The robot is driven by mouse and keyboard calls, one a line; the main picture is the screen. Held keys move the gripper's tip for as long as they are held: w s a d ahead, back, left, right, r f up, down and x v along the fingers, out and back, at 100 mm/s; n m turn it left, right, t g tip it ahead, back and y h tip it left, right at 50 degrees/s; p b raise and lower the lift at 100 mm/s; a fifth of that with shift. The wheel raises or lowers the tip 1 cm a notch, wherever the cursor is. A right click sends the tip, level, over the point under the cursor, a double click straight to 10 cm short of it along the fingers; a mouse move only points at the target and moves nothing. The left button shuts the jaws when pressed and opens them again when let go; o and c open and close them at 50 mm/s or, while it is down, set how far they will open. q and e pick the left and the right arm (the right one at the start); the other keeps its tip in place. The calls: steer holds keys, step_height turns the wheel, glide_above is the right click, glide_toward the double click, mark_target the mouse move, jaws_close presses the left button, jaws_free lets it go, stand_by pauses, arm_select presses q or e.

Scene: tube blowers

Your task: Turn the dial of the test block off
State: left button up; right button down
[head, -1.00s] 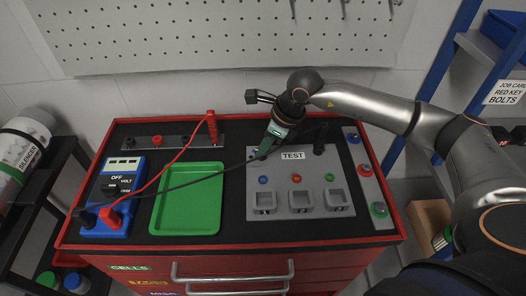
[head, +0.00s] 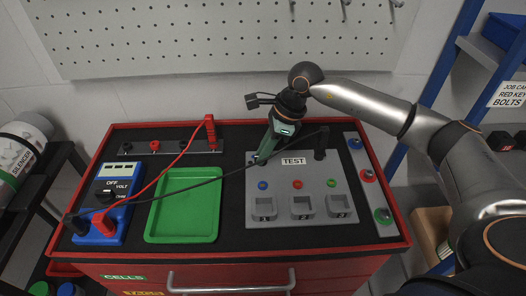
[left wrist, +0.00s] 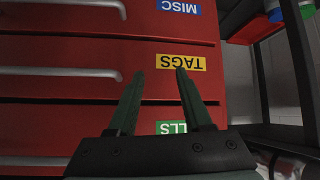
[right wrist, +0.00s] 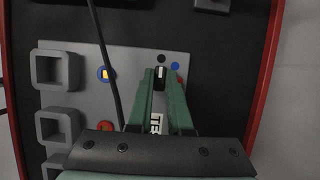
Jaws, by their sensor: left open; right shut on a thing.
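The grey test block (head: 300,178) with its TEST label lies on the right half of the cart top. Its small dial (right wrist: 160,73) shows in the right wrist view, dark with a white pointer bar. Black, blue and red dots sit beside it. My right gripper (head: 261,156) comes down at the block's upper left, and it also shows in the right wrist view (right wrist: 161,78). Its fingers are shut on the dial, one on each side. The fingers hide parts of the dial. My left gripper (left wrist: 158,75) is open and empty in front of the cart's drawers.
A black cable (head: 185,184) and a red cable run from the blue meter (head: 108,205); the black one passes close to my right gripper. A green tray (head: 185,205) lies left of the block. A panel with coloured buttons (head: 374,190) lies right.

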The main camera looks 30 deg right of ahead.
steer(key=shift+r, duration=0.1)
steer(key=c, duration=1)
jaws_free()
steer(key=shift+o, duration=0.8)
steer(key=v, duration=1.2)
steer(key=shift+r, duration=0.25)
